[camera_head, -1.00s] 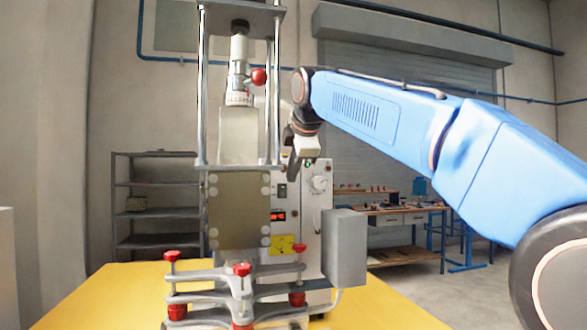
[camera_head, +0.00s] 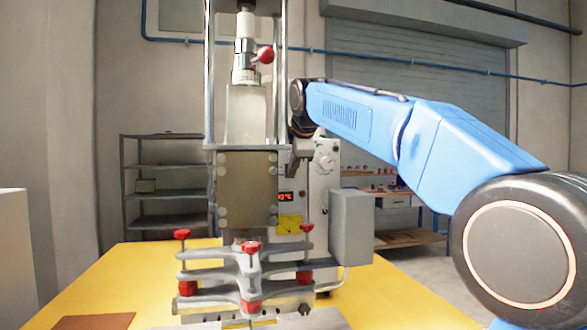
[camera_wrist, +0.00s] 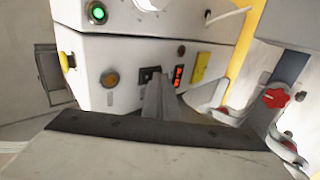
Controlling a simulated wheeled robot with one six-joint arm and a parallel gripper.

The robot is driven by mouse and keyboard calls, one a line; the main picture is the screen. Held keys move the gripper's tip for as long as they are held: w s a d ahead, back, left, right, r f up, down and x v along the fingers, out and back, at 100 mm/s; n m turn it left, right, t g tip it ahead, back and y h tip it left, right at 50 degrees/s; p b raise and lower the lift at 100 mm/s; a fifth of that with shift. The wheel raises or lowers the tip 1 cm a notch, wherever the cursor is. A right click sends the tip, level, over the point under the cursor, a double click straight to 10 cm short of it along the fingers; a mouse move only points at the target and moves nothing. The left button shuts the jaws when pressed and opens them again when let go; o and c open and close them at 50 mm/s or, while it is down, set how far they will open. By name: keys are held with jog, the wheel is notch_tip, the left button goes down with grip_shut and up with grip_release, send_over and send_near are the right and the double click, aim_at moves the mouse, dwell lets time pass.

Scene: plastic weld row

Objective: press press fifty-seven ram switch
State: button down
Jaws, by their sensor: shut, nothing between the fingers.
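The press (camera_head: 247,185) stands on the yellow table, with a white control box (camera_head: 322,190) behind it. In the wrist view, the box's front panel (camera_wrist: 125,55) carries a small black switch (camera_wrist: 149,74), an orange round button (camera_wrist: 110,78) and a lit green button (camera_wrist: 97,12). No label saying which is the ram switch can be read. My gripper (camera_wrist: 158,92) is shut and empty, its fingertips just in front of the panel by the black switch; contact cannot be told. In the head view my gripper (camera_head: 294,165) is partly hidden behind the press plate.
A red display (camera_wrist: 179,75) and yellow label (camera_wrist: 200,67) sit right of the switch. A yellow button (camera_wrist: 67,61) is on the box's side. Red-knobbed clamp arms (camera_head: 250,262) and a grey box (camera_head: 351,225) stand close by. The yellow table (camera_head: 395,300) is clear at right.

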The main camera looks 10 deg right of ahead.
jog(key=shift+w+f, duration=0.1)
jog(key=shift+w, duration=0.05)
dwell(0.4)
jog(key=shift+w+r, duration=0.1)
jog(key=shift+r, duration=0.8)
